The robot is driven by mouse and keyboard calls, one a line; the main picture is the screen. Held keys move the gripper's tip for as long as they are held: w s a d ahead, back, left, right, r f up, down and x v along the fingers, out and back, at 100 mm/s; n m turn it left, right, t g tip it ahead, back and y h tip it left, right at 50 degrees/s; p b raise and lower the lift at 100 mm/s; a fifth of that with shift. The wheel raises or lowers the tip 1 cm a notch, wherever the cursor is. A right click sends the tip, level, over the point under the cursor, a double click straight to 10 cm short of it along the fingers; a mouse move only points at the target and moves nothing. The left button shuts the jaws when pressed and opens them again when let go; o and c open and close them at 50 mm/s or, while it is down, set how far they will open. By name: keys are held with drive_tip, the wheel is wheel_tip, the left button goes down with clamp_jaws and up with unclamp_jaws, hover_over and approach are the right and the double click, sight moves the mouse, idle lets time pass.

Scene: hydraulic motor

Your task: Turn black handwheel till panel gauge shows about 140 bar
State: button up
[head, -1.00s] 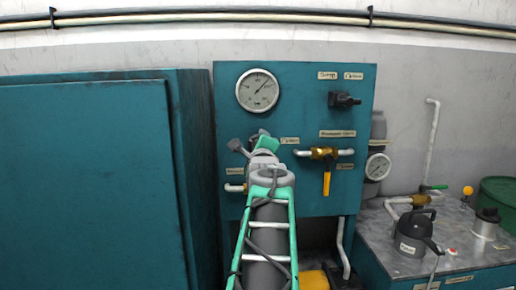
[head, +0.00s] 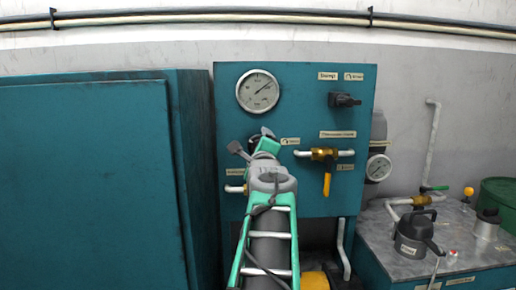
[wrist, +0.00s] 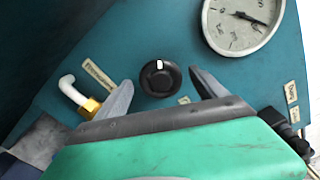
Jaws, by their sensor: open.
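The black handwheel (wrist: 160,77) is a round knob with a white mark near its top, on the teal panel. It shows between my open fingers in the wrist view; I cannot tell whether they touch it. My gripper (head: 252,140) hides it in the head view. The panel gauge (head: 258,91) is a round white dial at the panel's upper left, its needle pointing up and right; the numbers are too small to read. The gauge also shows, tilted, in the wrist view (wrist: 243,20).
A yellow-handled valve (head: 326,170) and a black knob (head: 344,99) are on the panel, right of my arm. A brass fitting with a white pipe (wrist: 80,97) lies near my left finger. A teal cabinet (head: 90,180) stands left. A second gauge (head: 378,168) is beside the panel.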

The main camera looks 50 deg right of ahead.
drive_tip(key=v, duration=0.6)
drive_tip(key=shift+b, duration=0.3)
drive_tip(key=shift+s+a+r, duration=0.1)
drive_tip(key=shift+s+a, duration=0.05)
